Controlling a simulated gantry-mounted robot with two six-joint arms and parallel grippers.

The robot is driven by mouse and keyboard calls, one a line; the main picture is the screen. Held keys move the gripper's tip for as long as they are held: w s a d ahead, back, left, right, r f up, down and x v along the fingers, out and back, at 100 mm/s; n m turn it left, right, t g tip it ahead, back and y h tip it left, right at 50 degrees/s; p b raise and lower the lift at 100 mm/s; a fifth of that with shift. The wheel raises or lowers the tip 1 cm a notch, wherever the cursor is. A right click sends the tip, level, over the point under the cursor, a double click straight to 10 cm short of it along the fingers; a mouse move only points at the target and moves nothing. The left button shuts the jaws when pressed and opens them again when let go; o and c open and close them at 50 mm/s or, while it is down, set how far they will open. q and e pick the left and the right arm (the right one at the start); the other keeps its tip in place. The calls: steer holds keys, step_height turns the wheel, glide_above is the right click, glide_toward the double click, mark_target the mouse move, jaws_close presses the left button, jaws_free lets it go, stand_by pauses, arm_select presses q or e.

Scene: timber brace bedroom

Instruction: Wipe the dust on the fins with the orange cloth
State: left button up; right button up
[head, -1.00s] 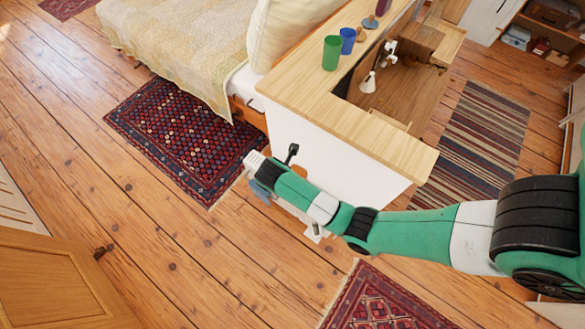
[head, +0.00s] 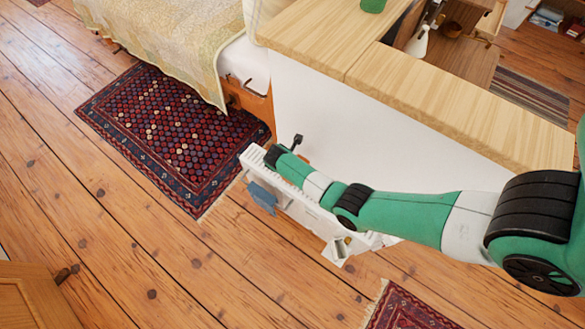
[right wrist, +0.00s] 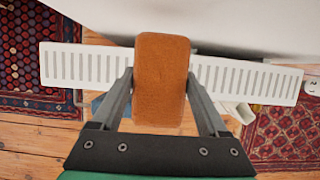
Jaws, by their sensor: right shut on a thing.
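The orange cloth (right wrist: 162,80) is a folded, rounded pad held upright between the two grey fingers of my right gripper (right wrist: 162,90). The fins are the slotted white top grille of a radiator (right wrist: 75,66), which runs left to right behind the cloth in the right wrist view. The cloth covers the middle of the grille; I cannot tell whether it touches it. In the head view the white radiator (head: 312,214) stands along the white wall, with my right arm over it. No dust can be made out on the visible slots. My left gripper is not in view.
The white half wall (head: 340,125) with a wooden top (head: 440,105) rises directly behind the radiator. A blue cloth (head: 263,197) hangs on the radiator's front. The bed (head: 170,35) and a patterned rug (head: 175,135) lie to the left.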

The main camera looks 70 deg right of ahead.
steer(key=x, duration=0.1)
steer(key=b+x, duration=0.1)
steer(key=shift+a+f, duration=0.15)
steer(key=shift+f, duration=0.25)
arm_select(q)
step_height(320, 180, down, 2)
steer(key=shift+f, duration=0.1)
